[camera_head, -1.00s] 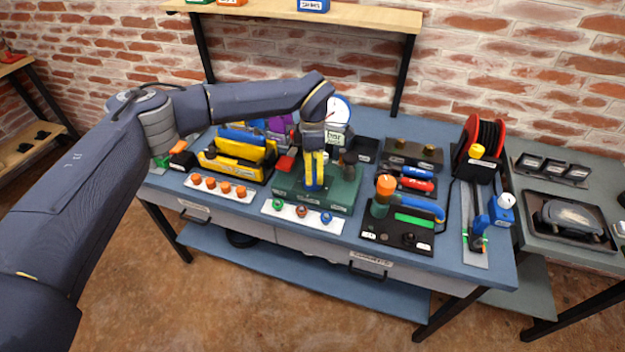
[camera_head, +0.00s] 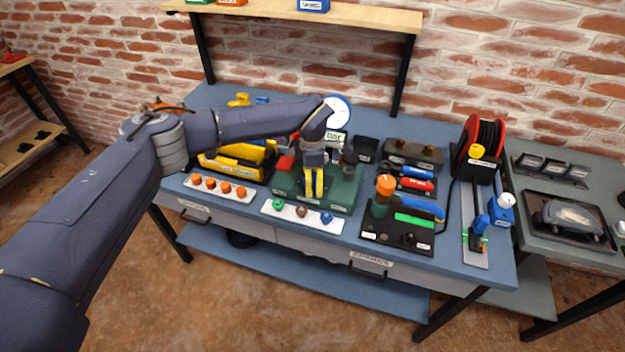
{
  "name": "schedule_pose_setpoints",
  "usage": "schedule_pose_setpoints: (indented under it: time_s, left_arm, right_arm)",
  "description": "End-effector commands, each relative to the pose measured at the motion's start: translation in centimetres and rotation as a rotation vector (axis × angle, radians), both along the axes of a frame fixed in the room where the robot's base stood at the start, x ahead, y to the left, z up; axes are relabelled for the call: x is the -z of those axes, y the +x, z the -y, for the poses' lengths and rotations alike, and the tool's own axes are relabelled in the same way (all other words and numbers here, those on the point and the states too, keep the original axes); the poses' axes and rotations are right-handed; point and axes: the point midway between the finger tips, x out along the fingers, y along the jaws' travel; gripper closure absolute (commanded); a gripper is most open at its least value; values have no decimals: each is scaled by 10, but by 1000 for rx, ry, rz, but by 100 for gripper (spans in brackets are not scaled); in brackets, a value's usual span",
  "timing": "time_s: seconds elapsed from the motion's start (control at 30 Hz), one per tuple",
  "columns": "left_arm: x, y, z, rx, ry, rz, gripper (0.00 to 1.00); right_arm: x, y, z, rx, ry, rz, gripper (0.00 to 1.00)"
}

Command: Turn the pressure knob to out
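A green-based unit (camera_head: 342,193) stands mid-bench, with a round white gauge (camera_head: 338,110) and a "bar" sign (camera_head: 335,138) behind it. My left gripper (camera_head: 314,198) points down over this unit, its two yellow fingers close together. I cannot tell whether they are open or shut, or whether they touch anything. No pressure knob can be made out clearly on the unit; the gripper and arm cover part of it. A dark upright part (camera_head: 349,162) stands just right of the gripper. My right gripper is not in view.
A white strip with green, brown and blue knobs (camera_head: 302,212) lies in front. To the right is a black panel (camera_head: 398,232) with an orange-topped cylinder (camera_head: 385,186). A yellow holder (camera_head: 232,166) and a strip of orange knobs (camera_head: 218,188) are left. A red reel (camera_head: 482,138) stands right.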

Motion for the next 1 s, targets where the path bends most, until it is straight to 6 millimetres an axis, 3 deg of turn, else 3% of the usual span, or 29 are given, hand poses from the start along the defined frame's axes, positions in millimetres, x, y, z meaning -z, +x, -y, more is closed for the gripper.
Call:
schedule_pose_setpoints:
  time_s: [0.03,0.43,0.73,1.0]
  left_arm:
    - [0,0,0,0,0,0,41]
    - [0,0,0,0,0,0,86]
    - [0,0,0,-53,0,0,86]
    - [0,0,0,-248,1,0,86]
  right_arm:
    - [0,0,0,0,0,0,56]
    - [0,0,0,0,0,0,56]
    - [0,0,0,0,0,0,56]
    - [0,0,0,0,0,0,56]
